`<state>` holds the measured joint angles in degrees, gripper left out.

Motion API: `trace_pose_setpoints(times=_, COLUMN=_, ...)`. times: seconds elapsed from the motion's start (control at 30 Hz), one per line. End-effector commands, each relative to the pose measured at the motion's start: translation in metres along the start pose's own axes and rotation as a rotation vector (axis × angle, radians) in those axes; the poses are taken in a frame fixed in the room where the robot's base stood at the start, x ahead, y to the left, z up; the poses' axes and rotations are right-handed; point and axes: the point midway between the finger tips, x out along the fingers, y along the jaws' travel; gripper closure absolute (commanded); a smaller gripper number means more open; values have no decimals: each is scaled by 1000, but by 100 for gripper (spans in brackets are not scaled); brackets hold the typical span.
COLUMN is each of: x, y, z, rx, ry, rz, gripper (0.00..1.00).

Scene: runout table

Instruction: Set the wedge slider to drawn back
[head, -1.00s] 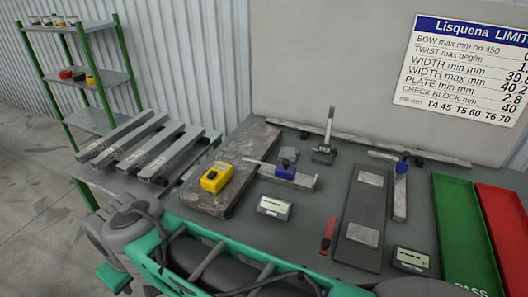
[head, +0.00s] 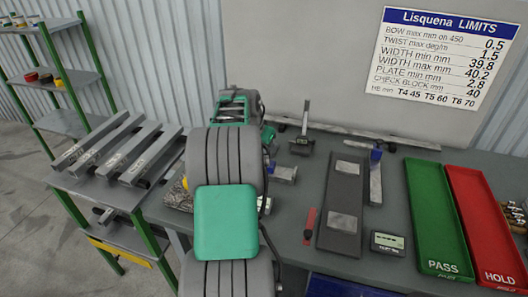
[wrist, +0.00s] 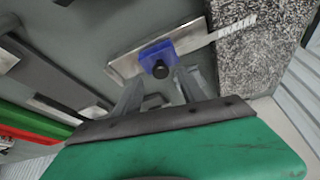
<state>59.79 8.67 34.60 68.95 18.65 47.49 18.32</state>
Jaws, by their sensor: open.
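No part is marked as the wedge slider. A red strip with a dark knob (head: 309,225) lies beside the long dark plate (head: 340,222); I cannot tell whether it is the slider. A steel gauge with a blue sliding block (wrist: 158,58) and black knob lies on the bench. In the head view its blue block (head: 270,166) is partly hidden by my arm. My gripper (wrist: 160,88) is open and empty in the wrist view, its two fingers apart just short of the blue block. In the head view my arm hides the fingers.
A granite slab (wrist: 262,45) lies beside the gauge. A small display box (head: 387,243), green PASS tray (head: 436,225) and red HOLD tray (head: 488,225) are at right. An upright stand (head: 303,140) is near the back.

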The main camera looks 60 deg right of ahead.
Motion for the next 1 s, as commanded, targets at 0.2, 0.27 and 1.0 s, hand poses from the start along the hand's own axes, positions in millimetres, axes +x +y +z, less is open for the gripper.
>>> trace_pose_setpoints(times=0.2, x=26, y=-1, z=-1, rx=-2, ry=1, rz=-2, gripper=52)
trace_pose_setpoints(times=0.27, x=28, y=-1, z=-1, rx=-2, ry=2, rz=-2, gripper=52)
trace_pose_setpoints(times=1.0, x=28, y=-1, z=0, rx=-3, ry=1, rz=-3, gripper=97)
